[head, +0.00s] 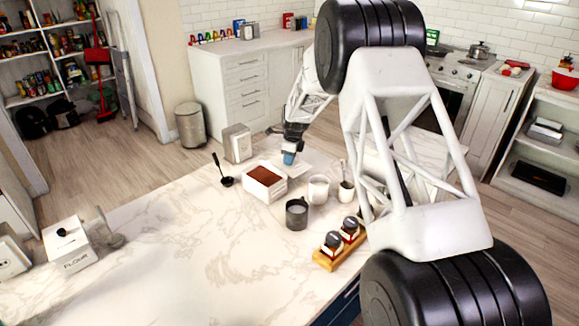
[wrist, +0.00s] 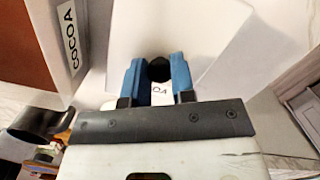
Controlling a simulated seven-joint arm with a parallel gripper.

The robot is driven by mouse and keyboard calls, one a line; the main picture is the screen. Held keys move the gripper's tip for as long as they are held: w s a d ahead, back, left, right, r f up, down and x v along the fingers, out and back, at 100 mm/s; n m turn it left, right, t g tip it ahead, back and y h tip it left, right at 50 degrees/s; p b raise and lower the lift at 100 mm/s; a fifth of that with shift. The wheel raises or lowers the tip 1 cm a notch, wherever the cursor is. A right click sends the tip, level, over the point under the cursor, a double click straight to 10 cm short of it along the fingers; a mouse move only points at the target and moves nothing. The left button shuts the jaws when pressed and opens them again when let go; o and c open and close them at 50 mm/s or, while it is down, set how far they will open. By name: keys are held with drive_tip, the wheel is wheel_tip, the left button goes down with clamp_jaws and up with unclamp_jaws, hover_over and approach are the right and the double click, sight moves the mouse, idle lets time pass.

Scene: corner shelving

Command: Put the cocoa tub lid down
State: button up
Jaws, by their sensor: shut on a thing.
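The cocoa tub (head: 264,190) is a white open box of brown powder on the marble counter. Its "COCOA" label shows at the left of the wrist view (wrist: 70,42). The cocoa tub lid (wrist: 210,38) is a flat white square with a black knob. My gripper (wrist: 158,70) has its blue fingers shut on that knob. In the head view my gripper (head: 289,158) is just behind the tub, with part of the lid (head: 297,169) showing below it. The lid is beside the tub, not over its opening. I cannot tell whether the lid touches the counter.
A black ladle (head: 223,172) and a white-and-grey box (head: 237,143) are left of the tub. A dark mug (head: 297,214), a white mug (head: 318,190) and a wooden rack of jars (head: 340,243) are to its right and front. The counter's front left is largely clear.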

drive_tip(key=shift+f, duration=0.1)
drive_tip(key=shift+f, duration=1.75)
drive_tip(key=shift+f, duration=0.1)
drive_tip(key=o, duration=0.9)
wheel_tip(320, 180, up, 12)
drive_tip(key=d, duration=0.1)
drive_tip(key=shift+s+d, duration=0.2)
